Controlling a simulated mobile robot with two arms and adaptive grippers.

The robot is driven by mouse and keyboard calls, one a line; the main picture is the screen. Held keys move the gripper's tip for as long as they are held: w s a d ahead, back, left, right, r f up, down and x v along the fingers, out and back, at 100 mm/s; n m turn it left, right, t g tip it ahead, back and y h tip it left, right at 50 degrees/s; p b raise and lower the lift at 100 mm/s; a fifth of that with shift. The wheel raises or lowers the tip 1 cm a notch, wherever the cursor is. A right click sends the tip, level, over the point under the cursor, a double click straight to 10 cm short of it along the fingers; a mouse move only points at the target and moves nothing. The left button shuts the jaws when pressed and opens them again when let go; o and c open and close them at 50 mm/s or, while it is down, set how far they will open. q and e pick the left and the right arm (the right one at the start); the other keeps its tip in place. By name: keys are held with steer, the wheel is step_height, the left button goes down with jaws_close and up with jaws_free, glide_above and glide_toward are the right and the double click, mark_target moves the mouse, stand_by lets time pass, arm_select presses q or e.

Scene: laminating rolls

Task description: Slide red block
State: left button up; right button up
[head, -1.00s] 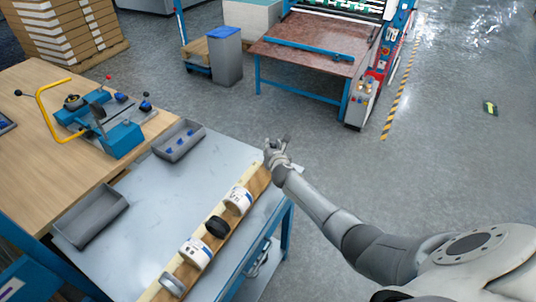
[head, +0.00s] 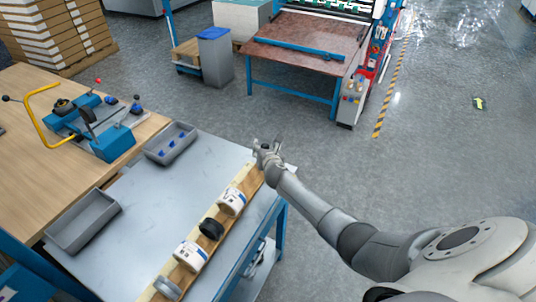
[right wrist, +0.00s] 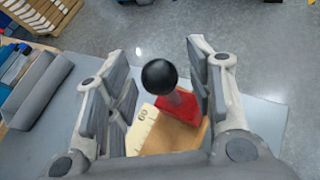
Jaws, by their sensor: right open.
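The red block (right wrist: 180,106) sits on the wooden board at its far end in the right wrist view. In the head view my right gripper (head: 266,150) is at the far end of the wooden board (head: 241,183) and hides the red block. My left gripper is not in view.
White rolls (head: 232,200), a black roll (head: 211,228) and a grey ring (head: 167,288) lie along the board. Grey bins (head: 84,219) stand on the grey table (head: 150,215), whose middle is clear. A blue tool with a yellow handle (head: 36,122) stands on the wooden table.

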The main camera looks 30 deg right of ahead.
steer(key=v, duration=1.1)
steer(key=shift+s, duration=0.35)
steer(key=shift+a, duration=0.2)
